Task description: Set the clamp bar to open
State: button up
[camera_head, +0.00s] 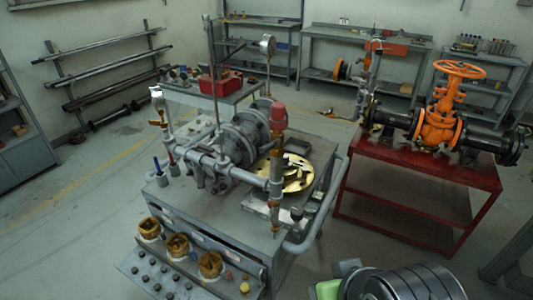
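A grey test bench (235,235) stands in the middle of the head view. On it is a grey pipe rig (205,160) with round flanges (240,140), upright rods and a post with a red cap (278,118). A brass-coloured disc (300,177) lies on the bench top at the right of the rig, partly hidden by the post. I cannot tell which of these bars is the clamp bar, nor its setting. My gripper is not in view.
A red table (425,185) at the right carries an orange gate valve (440,120). A grey rail (322,215) sticks out at the bench's right side. A ribbed metal cylinder (410,284) fills the bottom right. Floor at the left is clear.

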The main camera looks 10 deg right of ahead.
aim_at(304, 168)
jog(key=l+u, duration=1.15)
jog(key=l, duration=0.2)
jog(key=k+l+u, duration=0.2)
jog(key=l+u, duration=0.2)
jog(key=i+l+u, duration=0.1)
jog(key=l+u, duration=0.75)
jog(key=l, duration=0.25)
jog(key=k+l+u, duration=0.1)
jog(key=l+u, duration=0.35)
jog(key=k+l+u, duration=0.2)
jog(key=l+u, duration=0.2)
jog(key=l, duration=0.2)
jog(key=l+u, duration=0.55)
jog(key=i+l, duration=0.1)
jog(key=i, duration=0.3)
